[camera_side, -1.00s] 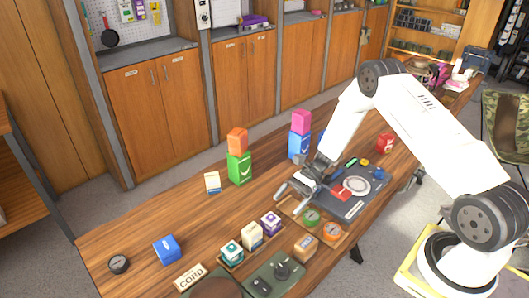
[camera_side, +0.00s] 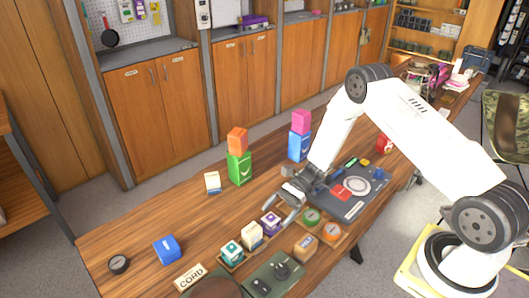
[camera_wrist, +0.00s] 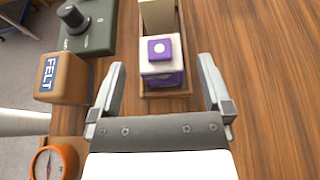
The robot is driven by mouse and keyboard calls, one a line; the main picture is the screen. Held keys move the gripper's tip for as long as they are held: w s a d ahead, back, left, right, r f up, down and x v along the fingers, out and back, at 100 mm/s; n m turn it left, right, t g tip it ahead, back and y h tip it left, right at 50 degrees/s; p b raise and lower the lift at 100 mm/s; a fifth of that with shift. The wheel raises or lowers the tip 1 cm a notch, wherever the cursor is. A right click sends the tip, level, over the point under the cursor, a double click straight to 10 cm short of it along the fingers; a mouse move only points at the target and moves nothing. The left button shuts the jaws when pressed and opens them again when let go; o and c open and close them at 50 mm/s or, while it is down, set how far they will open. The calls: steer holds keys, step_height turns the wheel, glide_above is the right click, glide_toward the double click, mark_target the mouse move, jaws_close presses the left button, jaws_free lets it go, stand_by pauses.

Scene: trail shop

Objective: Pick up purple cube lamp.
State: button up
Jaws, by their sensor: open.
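The purple cube lamp (camera_side: 270,223) is a small cube with a purple and white top. It stands at the near-gripper end of a narrow wooden tray (camera_side: 232,266), in a row with a cream cube (camera_side: 251,236) and a teal cube (camera_side: 231,252). In the wrist view the purple cube lamp (camera_wrist: 161,60) lies ahead, between the lines of the two fingers. My gripper (camera_side: 283,211) is open and empty, just above and beside the lamp in the side view. In the wrist view my gripper (camera_wrist: 164,80) has its fingers spread wider than the lamp. I see no contact.
An orange round item (camera_side: 331,230) and a green one (camera_side: 312,215) sit close by. Bare wood lies right in the wrist view.

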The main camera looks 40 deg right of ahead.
mark_target(271, 216)
steer(key=shift+x, duration=1.6)
jaws_close()
steer(key=shift+r, duration=0.25)
steer(key=shift+w+r, duration=0.1)
steer(key=shift+r, duration=0.8)
steer(key=s+d+r, duration=0.1)
steer(key=s+r, duration=0.9)
steer(key=s, duration=0.4)
steer(key=shift+r, duration=0.4)
